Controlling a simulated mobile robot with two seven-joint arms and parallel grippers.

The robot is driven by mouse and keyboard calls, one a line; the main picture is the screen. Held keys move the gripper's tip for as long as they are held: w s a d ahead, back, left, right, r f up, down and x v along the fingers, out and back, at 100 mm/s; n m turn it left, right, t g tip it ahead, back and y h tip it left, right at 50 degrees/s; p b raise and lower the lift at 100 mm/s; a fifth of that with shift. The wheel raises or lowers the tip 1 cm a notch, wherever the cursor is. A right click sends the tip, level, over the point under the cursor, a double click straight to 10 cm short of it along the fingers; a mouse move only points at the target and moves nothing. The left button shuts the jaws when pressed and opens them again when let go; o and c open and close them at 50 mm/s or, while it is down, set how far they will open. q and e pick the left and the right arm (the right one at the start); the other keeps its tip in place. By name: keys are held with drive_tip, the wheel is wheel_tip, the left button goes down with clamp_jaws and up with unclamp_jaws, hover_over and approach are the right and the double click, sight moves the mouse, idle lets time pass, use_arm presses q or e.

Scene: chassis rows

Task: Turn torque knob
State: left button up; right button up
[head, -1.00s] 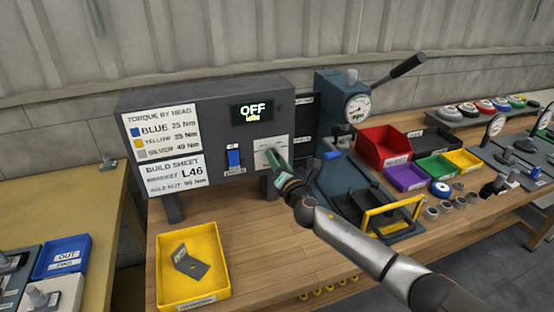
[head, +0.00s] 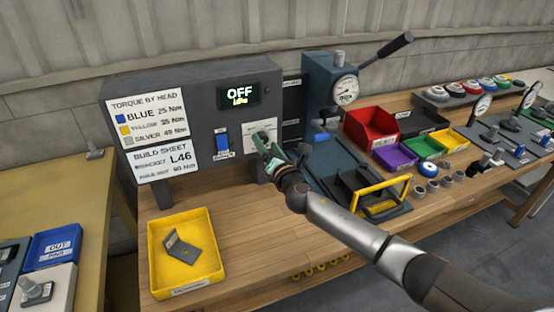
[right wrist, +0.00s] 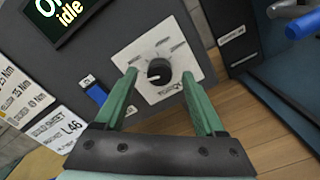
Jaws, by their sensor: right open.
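The torque knob (right wrist: 159,72) is a round black knob on a white dial plate (right wrist: 150,50), seen in the right wrist view. It sits on the front of a dark grey control box (head: 185,90). My right gripper (right wrist: 157,95) is open, its two green fingers apart on either side of the knob in that view; I cannot tell whether they touch it. In the head view my right gripper (head: 272,148) is at the dial plate and mostly hides the knob. The display (head: 240,94) reads OFF, idle. My left gripper is not in view.
A blue switch (head: 222,142) is left of the dial plate. A yellow tray (head: 160,285) with a grey bracket (head: 189,252) stands on the bench below. A press with a lever (head: 385,50) and coloured bins (head: 372,125) stand to the right.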

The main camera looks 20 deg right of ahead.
drive_tip(key=s, duration=1.1)
drive_tip(key=shift+d, duration=0.2)
drive_tip(key=shift+s, duration=0.15)
drive_tip(key=s+f+m+g, duration=0.5)
drive_tip(key=s+m, duration=0.4)
drive_tip(key=s, duration=0.2)
drive_tip(key=s+f+m+g, duration=0.4)
drive_tip(key=s+f+m, duration=0.1)
drive_tip(key=s+m, duration=0.5)
drive_tip(key=s+f+m+g, duration=0.55)
drive_tip(key=s+m, duration=0.25)
drive_tip(key=s, duration=0.5)
drive_tip(key=w+a+f+t+y, duration=0.1)
drive_tip(key=w+a+f+t, duration=0.1)
drive_tip(key=f, duration=0.3)
drive_tip(key=w+a+f+t, duration=0.2)
drive_tip(key=f+t, duration=0.1)
drive_tip(key=f, duration=0.3)
drive_tip(key=shift+a+f+t+y, duration=0.15)
drive_tip(key=shift+a+t+y, duration=0.05)
drive_tip(key=shift+t+y, duration=0.2)
drive_tip(key=shift+w, duration=0.1)
